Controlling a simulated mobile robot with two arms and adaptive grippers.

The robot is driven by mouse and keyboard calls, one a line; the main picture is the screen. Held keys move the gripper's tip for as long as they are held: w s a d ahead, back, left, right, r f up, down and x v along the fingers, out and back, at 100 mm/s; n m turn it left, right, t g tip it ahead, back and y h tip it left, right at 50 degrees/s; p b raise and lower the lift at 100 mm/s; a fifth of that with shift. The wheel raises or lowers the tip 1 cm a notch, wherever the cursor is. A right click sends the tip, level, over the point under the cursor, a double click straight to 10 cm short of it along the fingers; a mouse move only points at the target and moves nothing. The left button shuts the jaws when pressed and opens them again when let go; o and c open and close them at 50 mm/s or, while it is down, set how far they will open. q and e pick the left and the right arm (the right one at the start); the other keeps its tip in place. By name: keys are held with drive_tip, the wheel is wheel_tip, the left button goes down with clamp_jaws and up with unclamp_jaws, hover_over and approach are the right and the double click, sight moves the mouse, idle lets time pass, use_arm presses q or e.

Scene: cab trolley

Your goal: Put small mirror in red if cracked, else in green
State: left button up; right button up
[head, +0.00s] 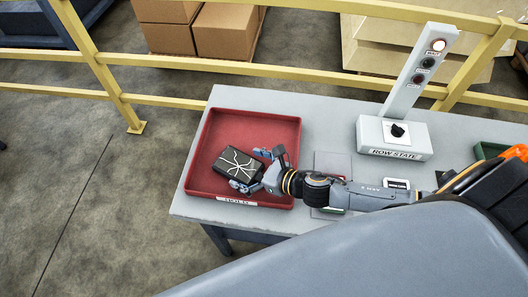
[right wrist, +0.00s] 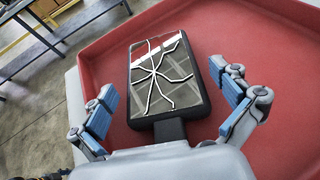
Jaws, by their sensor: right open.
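The small mirror (head: 239,164) has a dark frame and white crack lines spreading over its face. It is in the red tray (head: 267,125), toward the left side. In the right wrist view the mirror (right wrist: 160,75) lies face up with its short stem toward me, over the red tray floor (right wrist: 240,40). My right gripper (head: 259,169) is over the tray beside the mirror. Its blue-padded fingers (right wrist: 165,112) are spread wide on either side of the stem, with visible gaps. A green tray (head: 488,150) shows only in part at the right, behind my arm. My left gripper is not seen.
A grey "ROW STATE" box (head: 393,138) with a knob and a light post (head: 420,70), its top light lit, stands at the back of the table (head: 330,115). A yellow railing (head: 190,62) and cardboard boxes (head: 225,32) are behind. My arm covers the table's middle.

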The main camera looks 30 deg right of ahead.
drive_tip(key=b+v, duration=0.2)
drive_tip(key=v, duration=0.6)
drive_tip(key=shift+s+d+f, duration=0.15)
drive_tip(key=shift+s, duration=0.05)
drive_tip(key=shift+v, duration=0.8)
